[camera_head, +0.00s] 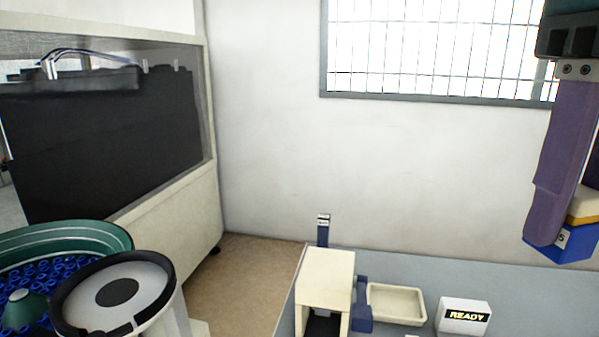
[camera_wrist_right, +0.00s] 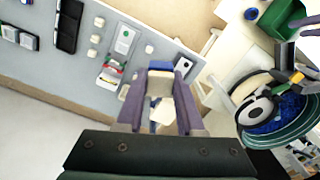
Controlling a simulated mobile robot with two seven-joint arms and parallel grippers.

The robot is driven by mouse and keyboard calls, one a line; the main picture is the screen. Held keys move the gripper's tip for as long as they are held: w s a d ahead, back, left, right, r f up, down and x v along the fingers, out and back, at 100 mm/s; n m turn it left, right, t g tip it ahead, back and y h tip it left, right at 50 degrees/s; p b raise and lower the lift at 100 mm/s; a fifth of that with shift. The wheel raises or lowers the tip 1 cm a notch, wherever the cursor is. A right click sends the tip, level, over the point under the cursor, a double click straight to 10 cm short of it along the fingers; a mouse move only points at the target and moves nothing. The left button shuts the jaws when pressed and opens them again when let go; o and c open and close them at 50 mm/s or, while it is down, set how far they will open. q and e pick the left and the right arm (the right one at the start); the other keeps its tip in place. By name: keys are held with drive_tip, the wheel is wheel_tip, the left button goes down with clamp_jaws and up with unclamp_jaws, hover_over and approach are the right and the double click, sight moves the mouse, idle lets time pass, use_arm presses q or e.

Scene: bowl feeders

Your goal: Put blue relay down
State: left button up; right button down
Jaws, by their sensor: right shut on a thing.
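My right gripper (camera_head: 556,228) hangs at the right edge of the head view with its purple fingers pointing down. It is shut on the blue relay (camera_head: 570,249), which has a blue lower part, a white label and a cream and yellow upper part. The near finger covers part of the relay, and the frame edge cuts it off. In the right wrist view the relay (camera_wrist_right: 159,88) shows as a cream block between the two fingers, with blue near their tips. The relay is held in the air, apart from the grey bench top (camera_head: 420,268).
On the bench stand a cream box (camera_head: 328,275), a blue upright piece (camera_head: 362,300), an empty cream tray (camera_head: 396,304) and a white READY sign (camera_head: 464,316). A green bowl feeder (camera_head: 85,233) with blue parts stands at left. Bare bench lies behind the tray.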

drive_tip(key=shift+m, duration=0.9)
drive_tip(key=r, duration=0.1)
drive_tip(key=r+p, duration=0.1)
drive_tip(key=r, duration=0.1)
drive_tip(key=r+p, duration=0.1)
drive_tip(key=r, duration=0.1)
drive_tip(key=shift+s+a, duration=0.15)
drive_tip(key=shift+a, duration=0.1)
use_arm(q)
wheel_tip(320, 180, up, 40)
drive_tip(key=p, duration=3.6)
use_arm(e)
drive_tip(key=s+r, duration=0.2)
drive_tip(key=r, duration=1.5)
drive_tip(key=s+r, duration=0.3)
drive_tip(key=r, duration=1.3)
drive_tip(key=shift+s+r, duration=0.35)
